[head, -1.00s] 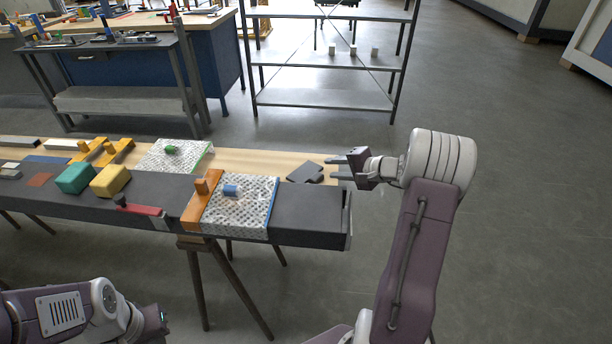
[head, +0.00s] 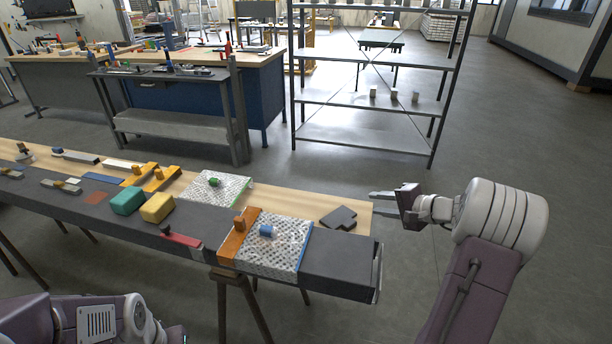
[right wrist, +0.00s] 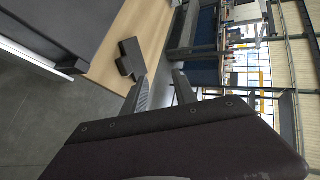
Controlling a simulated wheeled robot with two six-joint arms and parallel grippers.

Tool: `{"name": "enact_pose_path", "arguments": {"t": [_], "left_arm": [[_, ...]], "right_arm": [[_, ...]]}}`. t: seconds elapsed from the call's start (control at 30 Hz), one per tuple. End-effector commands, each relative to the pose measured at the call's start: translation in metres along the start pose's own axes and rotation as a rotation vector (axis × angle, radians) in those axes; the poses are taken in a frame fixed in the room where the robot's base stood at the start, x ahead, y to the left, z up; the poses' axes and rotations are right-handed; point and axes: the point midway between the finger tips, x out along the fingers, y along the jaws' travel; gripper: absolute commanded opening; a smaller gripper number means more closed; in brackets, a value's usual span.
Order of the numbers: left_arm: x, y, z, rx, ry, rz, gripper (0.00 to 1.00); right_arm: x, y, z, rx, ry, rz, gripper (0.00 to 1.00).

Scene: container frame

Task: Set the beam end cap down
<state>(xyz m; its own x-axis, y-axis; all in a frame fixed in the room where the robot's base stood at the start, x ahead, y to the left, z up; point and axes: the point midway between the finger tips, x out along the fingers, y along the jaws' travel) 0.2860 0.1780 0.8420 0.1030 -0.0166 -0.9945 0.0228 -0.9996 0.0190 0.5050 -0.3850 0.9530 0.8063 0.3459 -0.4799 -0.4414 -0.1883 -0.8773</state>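A dark grey flat piece with a notched outline, which looks like the beam end cap (head: 338,218), lies on the wooden tabletop near its right end. It also shows in the right wrist view (right wrist: 130,58), lying beyond the fingertips. My right gripper (head: 373,203) is open and empty, just off the right end of the tabletop and apart from the piece. Its two spread fingers show in the right wrist view (right wrist: 160,84) with nothing between them. Of my left arm only links show at the lower left; its gripper fingers are not visible.
The long dark beam (head: 342,262) runs along the table front. A bubble-wrap sheet (head: 280,252) with a blue item, an orange block (head: 238,240), a red clamp (head: 182,238), a yellow block (head: 157,208) and a green block (head: 127,200) lie on it. A metal shelf stands behind.

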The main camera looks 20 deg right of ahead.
Motion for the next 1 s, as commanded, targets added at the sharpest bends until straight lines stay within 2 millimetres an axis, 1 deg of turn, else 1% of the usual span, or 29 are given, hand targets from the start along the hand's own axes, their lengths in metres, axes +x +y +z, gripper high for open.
{"name": "enact_pose_path", "arguments": {"t": [0.07,0.13,0.17,0.2,0.23,0.27,0.3,0.33,0.37,0.4,0.43,0.47,0.5,0.53,0.57,0.6,0.63,0.67,0.7,0.77,0.8,0.83,0.9,1.0], "left_arm": [[-0.001,0.0,0.0,0.0,0.0,0.0,0.0],[-0.008,0.0,-0.001,0.0,0.0,0.0,0.0],[-0.013,0.0,-0.001,0.0,0.0,0.0,0.0],[-0.019,0.0,-0.002,0.0,0.0,0.0,0.0],[-0.025,0.001,-0.003,0.0,0.0,0.0,0.0],[-0.031,0.001,-0.003,0.0,0.0,0.0,0.0],[-0.038,0.001,-0.004,0.0,0.0,0.0,0.0],[-0.044,0.001,-0.005,0.0,0.0,0.0,0.0],[-0.05,0.001,-0.005,0.0,0.0,0.0,0.0],[-0.057,0.001,-0.006,0.0,0.0,0.0,0.0],[-0.063,0.001,-0.007,0.0,0.0,0.0,0.0],[-0.069,0.001,-0.007,0.0,0.0,0.0,0.0],[-0.076,0.002,-0.008,0.0,0.0,0.0,0.0],[-0.082,0.002,-0.009,0.0,0.0,0.0,0.0],[-0.087,0.002,-0.009,0.0,0.0,0.0,0.0],[-0.09,0.002,-0.009,0.0,0.0,0.0,0.0],[-0.091,0.002,-0.01,0.0,0.0,0.0,0.0],[-0.091,0.002,-0.009,0.0,0.0,0.0,0.0],[-0.09,0.002,-0.009,0.0,0.0,0.0,0.0],[-0.087,0.002,-0.009,0.0,0.0,0.0,0.0],[-0.087,0.002,-0.009,0.0,0.0,0.0,0.0],[-0.087,0.002,-0.009,0.0,0.0,0.0,0.0],[-0.087,0.002,-0.009,0.0,0.0,0.0,0.0],[-0.086,0.002,-0.009,0.0,0.0,0.0,0.0]], "right_arm": [[0.002,-0.003,0.003,-0.004,-0.007,0.0,0.34],[0.01,-0.019,0.016,-0.03,-0.04,-0.003,0.34],[0.014,-0.032,0.027,-0.054,-0.061,-0.007,0.34],[0.021,-0.054,0.045,-0.095,-0.097,-0.015,0.34],[0.026,-0.071,0.065,-0.126,-0.132,-0.021,0.34],[0.03,-0.085,0.088,-0.159,-0.176,-0.018,0.34],[0.034,-0.097,0.126,-0.215,-0.248,0.0,0.34],[0.035,-0.1,0.155,-0.264,-0.305,0.028,0.34],[0.034,-0.099,0.184,-0.317,-0.363,0.066,0.34],[0.028,-0.092,0.221,-0.387,-0.438,0.13,0.34],[0.021,-0.084,0.248,-0.443,-0.493,0.186,0.34],[0.011,-0.072,0.272,-0.502,-0.544,0.249,0.34],[-0.006,-0.052,0.3,-0.592,-0.608,0.343,0.34],[-0.022,-0.035,0.315,-0.668,-0.646,0.42,0.34],[-0.038,-0.016,0.325,-0.748,-0.675,0.499,0.34],[-0.058,0.009,0.329,-0.845,-0.694,0.594,0.34],[-0.069,0.024,0.326,-0.91,-0.695,0.654,0.34],[-0.079,0.039,0.321,-0.964,-0.69,0.706,0.34],[-0.088,0.055,0.311,-1.018,-0.672,0.763,0.34],[-0.097,0.074,0.296,-1.065,-0.64,0.828,0.34],[-0.099,0.081,0.288,-1.086,-0.62,0.855,0.34],[-0.099,0.084,0.283,-1.097,-0.602,0.867,0.34],[-0.094,0.08,0.275,-1.093,-0.547,0.869,0.34],[-0.093,0.079,0.275,-1.063,-0.529,0.872,0.34]]}}
